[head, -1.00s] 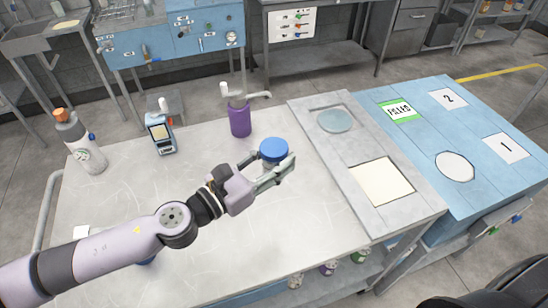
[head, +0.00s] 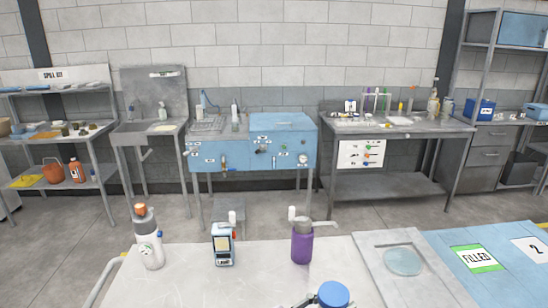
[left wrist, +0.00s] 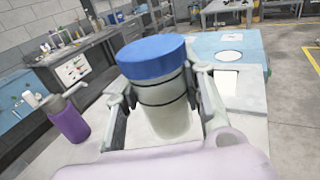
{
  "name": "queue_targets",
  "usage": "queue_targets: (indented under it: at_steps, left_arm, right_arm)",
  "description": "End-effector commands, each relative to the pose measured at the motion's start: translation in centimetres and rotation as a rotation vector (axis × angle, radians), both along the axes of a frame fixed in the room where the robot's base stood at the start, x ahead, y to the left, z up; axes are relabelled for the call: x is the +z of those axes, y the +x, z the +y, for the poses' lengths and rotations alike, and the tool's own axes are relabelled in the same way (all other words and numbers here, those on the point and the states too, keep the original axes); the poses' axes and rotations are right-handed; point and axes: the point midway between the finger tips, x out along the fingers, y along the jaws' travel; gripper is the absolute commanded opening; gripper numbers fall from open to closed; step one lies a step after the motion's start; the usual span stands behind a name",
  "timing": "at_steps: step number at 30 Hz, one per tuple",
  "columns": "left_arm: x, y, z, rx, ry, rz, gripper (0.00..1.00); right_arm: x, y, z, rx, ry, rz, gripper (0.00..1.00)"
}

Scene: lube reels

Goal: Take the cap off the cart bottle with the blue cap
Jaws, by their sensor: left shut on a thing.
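The bottle (left wrist: 168,115) shows in the left wrist view. It has a pale, cloudy body with dark bands, and its blue cap (left wrist: 155,56) is on top. My left gripper (left wrist: 164,100) is shut on the bottle body, with a finger on each side below the cap. In the head view the blue cap (head: 333,294) is at the bottom edge, and the bottle's lower part is cut off. I cannot tell whether its base touches the cart top. My right gripper is in neither view.
On the white cart top (head: 200,285) stand a white bottle with an orange cap (head: 150,250), a small labelled device (head: 222,246) and a purple pump bottle (head: 302,245). To the right are a grey panel with a round dish (head: 403,262) and a blue surface with a FILLED label (head: 477,258).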

Motion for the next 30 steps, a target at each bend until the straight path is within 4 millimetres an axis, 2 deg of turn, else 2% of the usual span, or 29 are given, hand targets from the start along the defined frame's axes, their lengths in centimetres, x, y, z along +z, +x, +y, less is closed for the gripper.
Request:
queue_targets:
  at_steps: [2, 20, 30]
  left_arm:
    - [-0.8, -0.8, 1.6, 0.079, -0.003, 0.013, 0.0]
    - [-4.3, -1.8, 13.9, 0.563, 0.002, 0.011, 0.0]
    - [-6.9, -3.9, 22.1, 0.822, 0.005, 0.007, 0.0]
  right_arm:
    - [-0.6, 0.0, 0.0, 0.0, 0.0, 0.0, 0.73]
    - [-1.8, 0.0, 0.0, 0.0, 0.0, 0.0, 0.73]
    - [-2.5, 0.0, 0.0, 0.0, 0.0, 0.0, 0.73]
